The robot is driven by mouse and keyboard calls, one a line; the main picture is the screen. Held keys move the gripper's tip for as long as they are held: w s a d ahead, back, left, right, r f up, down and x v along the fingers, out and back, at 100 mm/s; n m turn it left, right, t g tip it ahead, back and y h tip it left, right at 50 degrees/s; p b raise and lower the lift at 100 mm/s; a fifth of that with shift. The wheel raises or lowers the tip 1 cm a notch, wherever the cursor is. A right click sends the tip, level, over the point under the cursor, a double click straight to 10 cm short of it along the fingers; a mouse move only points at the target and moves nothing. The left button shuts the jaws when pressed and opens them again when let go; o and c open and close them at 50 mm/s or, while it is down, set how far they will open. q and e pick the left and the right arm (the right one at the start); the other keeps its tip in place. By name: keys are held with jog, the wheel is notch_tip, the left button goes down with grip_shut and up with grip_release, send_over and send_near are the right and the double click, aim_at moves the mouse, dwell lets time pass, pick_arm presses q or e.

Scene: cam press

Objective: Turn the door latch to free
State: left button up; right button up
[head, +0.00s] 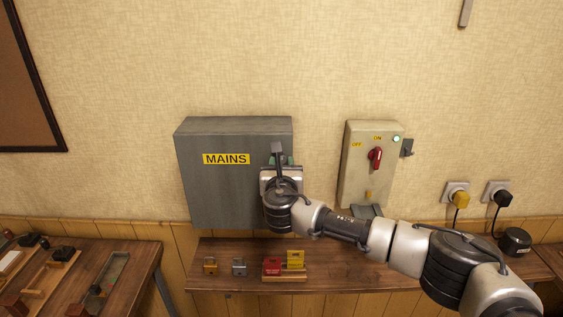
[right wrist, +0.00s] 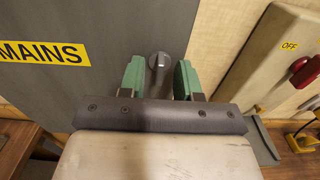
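The grey cabinet (head: 235,185) marked MAINS hangs on the wall in the head view. Its door latch (right wrist: 158,66), a small grey rounded handle, shows in the right wrist view, standing roughly upright. My right gripper (head: 280,160) is at the cabinet's right side and covers the latch in the head view. The latch's lower part is partly hidden. My left gripper is not in view.
A switch box (head: 362,185) with a red handle (head: 375,158) and a lit green lamp is to the right. Below, a wooden shelf (head: 225,285) holds padlocks (head: 239,267) and red and yellow tags (head: 272,267). My right arm crosses above the shelf's right part.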

jog(key=shift+w, duration=0.1)
grip_shut()
dwell(0.3)
jog(key=shift+d+f+m+b, duration=0.1)
jog(key=shift+m+b, duration=3.2)
jog(key=shift+m, duration=1.2)
jog(key=shift+f+m+b, duration=0.1)
jog(key=shift+m+b, duration=3.2)
jog(key=shift+m, duration=1.2)
